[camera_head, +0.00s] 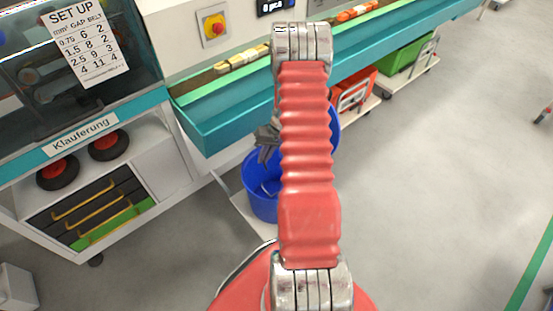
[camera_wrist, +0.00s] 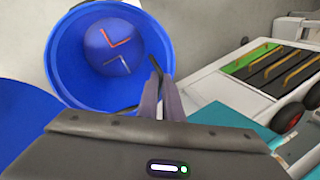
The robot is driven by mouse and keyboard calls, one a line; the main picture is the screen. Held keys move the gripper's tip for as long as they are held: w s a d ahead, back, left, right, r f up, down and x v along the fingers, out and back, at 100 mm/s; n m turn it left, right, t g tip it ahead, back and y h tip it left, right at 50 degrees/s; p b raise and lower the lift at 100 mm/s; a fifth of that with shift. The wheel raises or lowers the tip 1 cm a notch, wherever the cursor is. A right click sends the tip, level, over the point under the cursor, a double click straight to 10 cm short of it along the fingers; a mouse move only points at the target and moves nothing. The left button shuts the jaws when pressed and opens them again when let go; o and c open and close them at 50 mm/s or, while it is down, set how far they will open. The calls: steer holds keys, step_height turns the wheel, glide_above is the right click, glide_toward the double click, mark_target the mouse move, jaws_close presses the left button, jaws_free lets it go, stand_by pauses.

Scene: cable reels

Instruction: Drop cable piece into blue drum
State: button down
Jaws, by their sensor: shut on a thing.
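My gripper (camera_wrist: 163,82) is shut on a thin dark cable piece (camera_wrist: 155,66). In the wrist view the piece sticks out past the fingertips, in front of the right side of the blue drum (camera_wrist: 58,62). The drum is open, and its floor shows a red-orange bent piece (camera_wrist: 115,42) and a greyish bent piece (camera_wrist: 117,68). In the head view my gripper (camera_head: 266,142) is over the blue drum (camera_head: 262,205), near its rim. My arm hides the drum's right part there. The held piece is not clear in that view.
A second blue drum (camera_wrist: 22,118) stands beside the first, mostly hidden behind my arm in the head view. A teal conveyor bench (camera_head: 215,125) runs above the drums. A white cart (camera_head: 165,165) stands at left. An orange crate (camera_head: 358,90) and a green crate (camera_head: 405,58) sit farther right.

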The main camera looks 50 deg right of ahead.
steer(key=s+d+f, duration=0.1)
steer(key=d+f, duration=0.4)
steer(key=d, duration=0.1)
steer(key=shift+m, duration=0.3)
steer(key=shift+s+f, duration=0.1)
steer(key=shift+f, duration=0.1)
steer(key=shift+f, duration=2.9)
steer(key=c, duration=1.8)
jaws_free()
steer(key=shift+c, duration=0.2)
steer(key=shift+r, duration=0.1)
steer(key=v, duration=1.3)
steer(key=shift+s+r, duration=0.15)
steer(key=shift+r, duration=0.15)
